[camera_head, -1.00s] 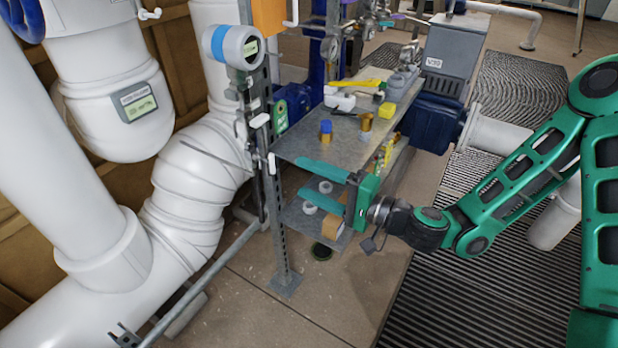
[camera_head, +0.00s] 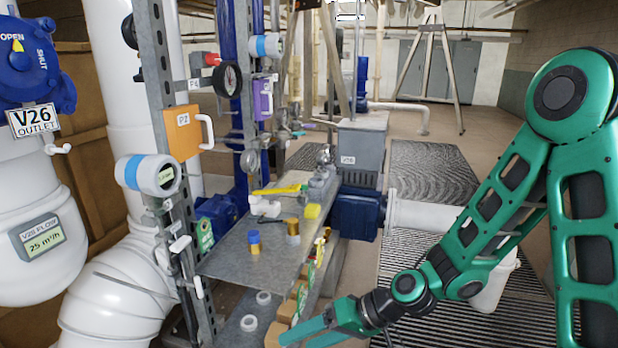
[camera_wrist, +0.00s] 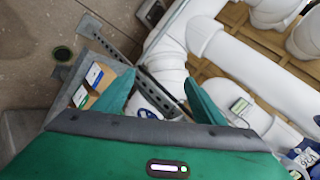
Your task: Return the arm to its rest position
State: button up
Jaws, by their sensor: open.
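My gripper (camera_head: 312,332) is at the bottom of the head view, in front of the lower end of the shelf unit. Its two green fingers are spread apart and point left, with nothing between them. In the wrist view the two fingers (camera_wrist: 160,92) are also apart and empty, with white pipes and floor beyond them. My green arm comes in from the right of the head view, bent at the elbow.
A metal shelf (camera_head: 235,262) holds a blue-capped part (camera_head: 254,242), a brass part (camera_head: 293,232), a yellow tool (camera_head: 277,190) and a yellow block (camera_head: 312,211). Boxes (camera_wrist: 98,76) lie near the fingers. A grey V-labelled cabinet (camera_head: 362,150) stands behind. Floor grating (camera_head: 430,175) lies right.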

jog(key=s+d+r+m+h, duration=0.15)
jog(key=d+h, duration=0.25)
jog(key=d, duration=1)
jog(key=s+d+r+m+h, duration=0.1)
jog(key=d+r+h, duration=0.25)
jog(key=d, duration=0.95)
jog(key=s+d+r+m+h, duration=0.1)
jog(key=s+d+r+m, duration=0.2)
jog(key=s+d, duration=0.4)
jog(key=s+d+r+m+g+h, duration=0.1)
jog(key=s+d+r+m+h, duration=0.1)
jog(key=s+d+r+m, duration=0.2)
jog(key=s+d+r, duration=0.1)
jog(key=s+d, duration=0.2)
jog(key=s, duration=0.1)
jog(key=shift+s+d+r, duration=0.2)
jog(key=shift+s+r, duration=0.05)
jog(key=shift+s, duration=0.1)
jog(key=shift+m, duration=0.25)
